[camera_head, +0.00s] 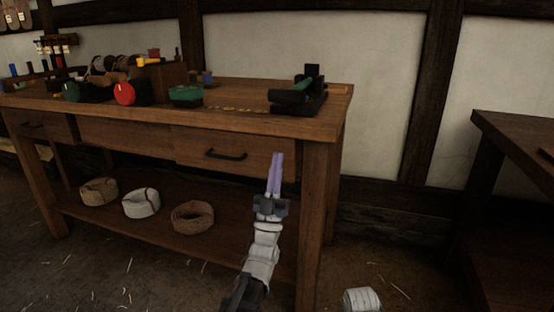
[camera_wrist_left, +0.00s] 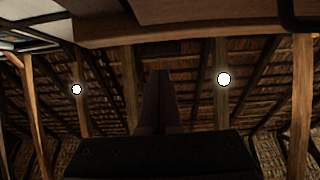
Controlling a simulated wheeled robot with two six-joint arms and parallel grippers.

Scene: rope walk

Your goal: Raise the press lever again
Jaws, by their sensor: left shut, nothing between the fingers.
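The press (camera_head: 298,98) is a dark green and black device at the right end of the wooden workbench (camera_head: 225,137). A dark bar runs along its top with a short upright piece; I cannot tell clearly which part is the lever or how far up it is. My left gripper (camera_head: 277,157) has its pale purple fingers together, shut and empty. In the picture it is below the press, in front of the bench's drawer front, and apart from the press. In the left wrist view the shut fingers (camera_wrist_left: 158,98) show dark, with no press visible. My right gripper is out of view.
A green-topped tin (camera_head: 186,94), a red disc (camera_head: 124,93) and other small items crowd the bench's left part. A second dark table (camera_head: 520,135) stands at right. The wall behind the press is bare.

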